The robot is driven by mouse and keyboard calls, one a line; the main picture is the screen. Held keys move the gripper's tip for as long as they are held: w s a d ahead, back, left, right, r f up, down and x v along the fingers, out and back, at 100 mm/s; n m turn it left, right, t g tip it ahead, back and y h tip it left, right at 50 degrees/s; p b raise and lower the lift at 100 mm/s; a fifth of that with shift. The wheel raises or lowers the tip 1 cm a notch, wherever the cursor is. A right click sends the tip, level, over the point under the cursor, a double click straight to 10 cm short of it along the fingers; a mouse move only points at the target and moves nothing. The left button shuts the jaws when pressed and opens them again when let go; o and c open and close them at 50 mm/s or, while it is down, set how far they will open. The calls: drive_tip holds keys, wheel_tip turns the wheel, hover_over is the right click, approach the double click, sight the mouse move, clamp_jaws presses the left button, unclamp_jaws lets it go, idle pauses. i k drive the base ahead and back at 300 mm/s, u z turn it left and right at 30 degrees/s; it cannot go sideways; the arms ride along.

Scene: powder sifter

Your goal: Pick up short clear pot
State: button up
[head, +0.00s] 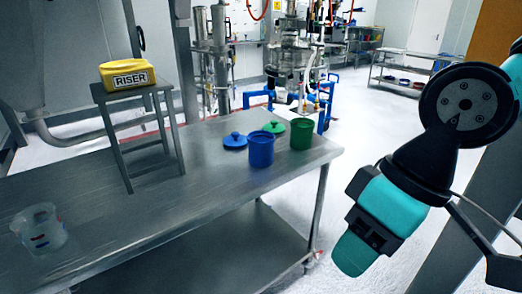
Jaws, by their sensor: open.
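The short clear pot (40,232) stands upright at the near left of the steel table (150,215). It is see-through, with small red and blue marks on its side, and looks empty. Its base is near the table's left end in the picture. My teal and black arm hangs at the right, over the floor beyond the table's right end, well apart from the pot. I cannot make out any gripper fingers in this view. Nothing blocks the view of the pot.
A yellow block marked RISER (127,75) sits on a metal stand (137,125) behind the pot. A blue pot (260,150), a green pot (301,134), a blue lid (234,141) and a green lid (273,127) are at the table's right end. The table's middle is clear.

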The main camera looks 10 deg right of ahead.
sight(39, 227)
drive_tip(key=u, duration=1.5)
drive_tip(key=k, duration=0.35)
drive_tip(key=u, duration=0.6)
drive_tip(key=i, duration=1.65)
drive_tip(key=z, duration=0.6)
